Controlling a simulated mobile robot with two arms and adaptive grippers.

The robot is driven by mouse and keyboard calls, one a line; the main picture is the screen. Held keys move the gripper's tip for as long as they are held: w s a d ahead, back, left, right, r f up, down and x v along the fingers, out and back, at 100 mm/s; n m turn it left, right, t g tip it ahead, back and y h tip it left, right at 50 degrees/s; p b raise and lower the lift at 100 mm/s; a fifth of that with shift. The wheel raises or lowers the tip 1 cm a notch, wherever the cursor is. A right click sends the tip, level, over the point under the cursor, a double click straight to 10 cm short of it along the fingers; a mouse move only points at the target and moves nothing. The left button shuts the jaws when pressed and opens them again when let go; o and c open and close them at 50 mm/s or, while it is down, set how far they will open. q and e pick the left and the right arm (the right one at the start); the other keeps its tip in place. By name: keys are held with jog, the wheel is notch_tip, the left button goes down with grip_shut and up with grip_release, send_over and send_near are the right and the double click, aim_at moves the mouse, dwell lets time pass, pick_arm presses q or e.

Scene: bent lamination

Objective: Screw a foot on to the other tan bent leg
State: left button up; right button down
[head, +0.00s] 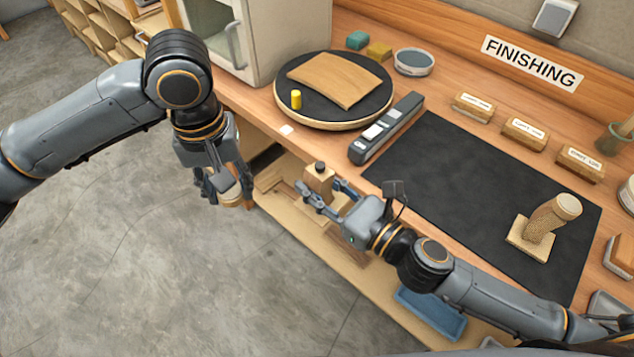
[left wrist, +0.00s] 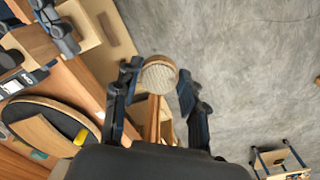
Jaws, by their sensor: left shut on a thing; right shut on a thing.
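A tan bent leg (head: 545,222) stands on the dark mat on a square textured base, with a round foot (head: 567,206) on its upper end. My right gripper (head: 322,198) is shut on the other tan leg (head: 317,185), a wooden piece with a dark stud pointing up, held off the bench's front edge. It also shows at the upper left of the left wrist view (left wrist: 31,46). My left gripper (head: 226,190) is shut on a round tan foot (left wrist: 160,74) with a pale textured face. The foot is apart from the stud, to its left. Its far side is hidden.
A turntable (head: 375,105) carries a curved wood panel (head: 335,78) and a yellow cylinder (head: 296,99). A long grey tool (head: 388,128) lies beside the mat (head: 450,180). Labelled wood blocks (head: 525,133) line the back. A lower shelf (head: 300,222) and a blue tray (head: 432,312) lie below.

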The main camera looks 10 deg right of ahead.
pick_arm(q)
jog(key=n, duration=0.1)
send_near(321, 167)
jog(key=shift+a+f, duration=0.1)
jog(key=shift+f, duration=0.05)
jog(key=shift+f, duration=0.1)
jog(key=shift+w+f, duration=0.1)
jog(key=shift+f, duration=1.85)
jog(key=shift+f, duration=0.85)
jog(key=shift+f, duration=0.6)
